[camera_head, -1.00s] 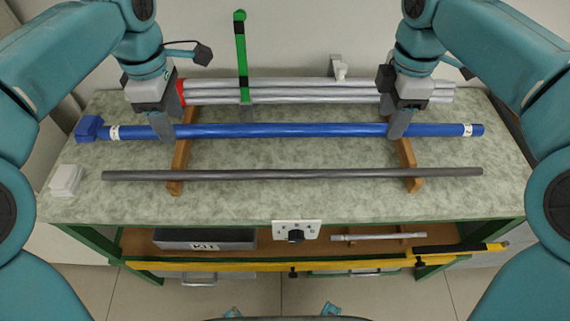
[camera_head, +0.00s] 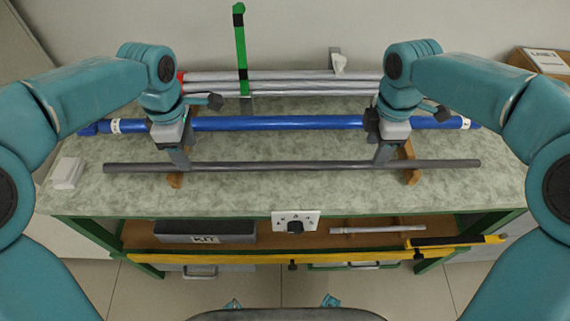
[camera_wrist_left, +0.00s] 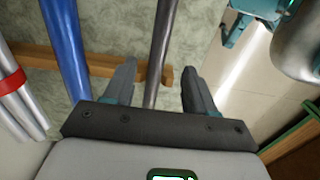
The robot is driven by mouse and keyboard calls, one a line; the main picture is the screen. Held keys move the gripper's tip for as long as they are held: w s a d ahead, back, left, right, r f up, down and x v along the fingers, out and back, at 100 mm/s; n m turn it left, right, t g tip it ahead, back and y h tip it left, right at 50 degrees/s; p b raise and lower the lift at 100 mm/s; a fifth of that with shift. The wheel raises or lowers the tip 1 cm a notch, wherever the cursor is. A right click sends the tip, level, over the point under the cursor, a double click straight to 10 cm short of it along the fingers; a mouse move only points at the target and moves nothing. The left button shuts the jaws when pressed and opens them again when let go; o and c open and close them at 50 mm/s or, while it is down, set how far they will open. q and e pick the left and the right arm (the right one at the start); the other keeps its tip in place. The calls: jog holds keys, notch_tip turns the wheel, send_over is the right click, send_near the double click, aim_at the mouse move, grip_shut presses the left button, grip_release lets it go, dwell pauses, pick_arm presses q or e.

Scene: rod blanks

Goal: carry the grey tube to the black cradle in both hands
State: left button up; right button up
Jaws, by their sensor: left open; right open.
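The dark grey tube (camera_head: 290,166) lies across wooden supports at the front of the bench, parallel to a blue tube. My left gripper (camera_head: 181,164) is open over its left part. In the left wrist view the grey tube (camera_wrist_left: 160,50) runs between the two open fingers (camera_wrist_left: 158,85), with a gap on each side. My right gripper (camera_head: 381,160) is open at the tube's right part; whether its fingers straddle the tube cannot be told. I cannot make out a black cradle in these views.
The blue tube (camera_head: 280,123) lies just behind, then several silver tubes (camera_head: 290,88) and an upright green post (camera_head: 240,50). A white block (camera_head: 67,172) sits at the left bench end. A shelf below holds a KIT bin (camera_head: 205,231).

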aim_at(193, 164)
pick_arm(q)
jog(key=f, duration=0.4)
jog(key=shift+w+f, duration=0.2)
jog(key=shift+f, duration=0.05)
pick_arm(e)
jog(key=f, duration=0.4)
jog(key=shift+w+f, duration=0.2)
jog(key=shift+f, duration=0.05)
pick_arm(q)
jog(key=shift+f, duration=0.3)
pick_arm(e)
jog(key=shift+f, duration=0.3)
pick_arm(q)
jog(key=shift+s+f, duration=0.2)
pick_arm(e)
jog(key=shift+s+f, duration=0.2)
pick_arm(q)
jog(key=shift+w, duration=0.15)
pick_arm(e)
jog(key=shift+w, duration=0.15)
pick_arm(q)
grip_shut()
pick_arm(e)
grip_shut()
